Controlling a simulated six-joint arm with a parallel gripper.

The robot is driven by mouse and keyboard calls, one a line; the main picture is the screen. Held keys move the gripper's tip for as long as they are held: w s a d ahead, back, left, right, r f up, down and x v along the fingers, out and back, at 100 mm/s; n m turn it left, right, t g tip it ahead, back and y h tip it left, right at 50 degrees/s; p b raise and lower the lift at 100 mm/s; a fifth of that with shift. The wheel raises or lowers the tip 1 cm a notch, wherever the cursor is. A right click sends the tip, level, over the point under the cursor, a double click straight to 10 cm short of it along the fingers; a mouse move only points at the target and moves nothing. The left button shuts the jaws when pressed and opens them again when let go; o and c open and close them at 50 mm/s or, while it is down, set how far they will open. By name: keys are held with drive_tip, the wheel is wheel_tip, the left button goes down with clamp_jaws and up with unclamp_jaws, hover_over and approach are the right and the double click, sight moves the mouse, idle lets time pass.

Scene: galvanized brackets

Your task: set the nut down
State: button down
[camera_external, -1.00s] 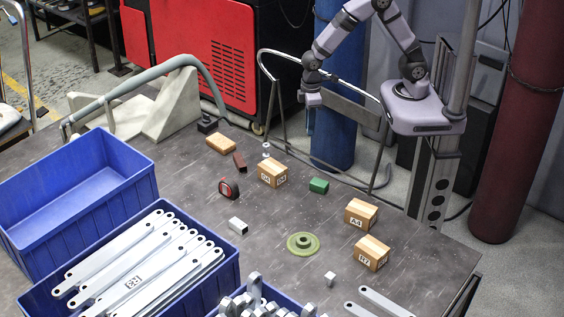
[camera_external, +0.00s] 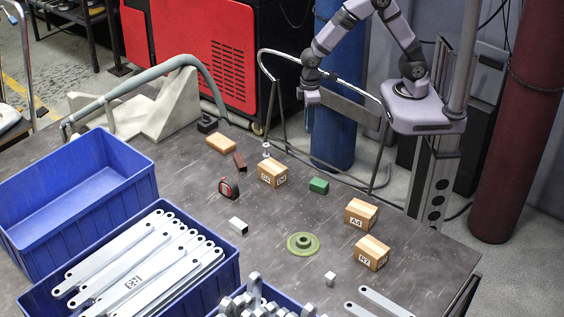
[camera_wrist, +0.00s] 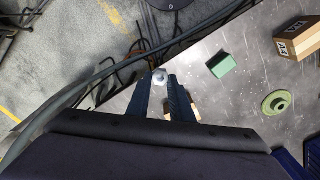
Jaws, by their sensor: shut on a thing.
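The nut (camera_wrist: 159,76) is a small pale metal piece between my fingertips in the wrist view. My gripper (camera_wrist: 157,79) is shut on it, with one dark blue finger on each side. Table edge and floor show behind the nut, and I cannot tell its height. In the external view my gripper's body shows beyond the table's back edge; its fingers are hard to make out against the blue cylinder.
A small silver piece (camera_external: 266,150) stands near the back edge. Blue crates (camera_external: 75,205) fill the left. Clear table lies around the disc.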

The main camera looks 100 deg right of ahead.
drive_tip(key=a+f+n+b, duration=0.1)
drive_tip(key=a+f+b, duration=0.1)
drive_tip(key=a, duration=0.3)
drive_tip(key=w+a+f+n+b, duration=0.1)
drive_tip(key=a+f+b, duration=0.1)
drive_tip(key=a+f, duration=0.2)
drive_tip(key=w+a+f+n+b, duration=0.1)
drive_tip(key=a+f+n, duration=0.1)
drive_tip(key=a, duration=0.3)
drive_tip(key=shift+w+a+f+b, duration=0.1)
drive_tip(key=shift+a+f+b, duration=0.1)
drive_tip(key=shift+f, duration=0.25)
drive_tip(key=shift+w+a+f+b, duration=0.1)
drive_tip(key=shift+a+f+b, duration=0.1)
drive_tip(key=shift+f, duration=0.25)
drive_tip(key=shift+n, duration=0.7)
drive_tip(key=w+a, duration=0.2)
drive_tip(key=a, duration=0.1)
drive_tip(key=w+a+b, duration=0.1)
drive_tip(key=shift+w+a+r, duration=0.15)
drive_tip(key=shift+a+r, duration=0.05)
drive_tip(key=shift+a, duration=0.2)
wheel_tip(320, 180, up, 6)
drive_tip(key=w+a+n, duration=0.1)
drive_tip(key=w+n, duration=0.1)
drive_tip(key=n, duration=0.2)
drive_tip(key=shift+w+a+f, duration=0.2)
drive_tip(key=shift+w+f, duration=0.05)
drive_tip(key=shift+w, duration=0.05)
drive_tip(key=shift+f, duration=0.1)
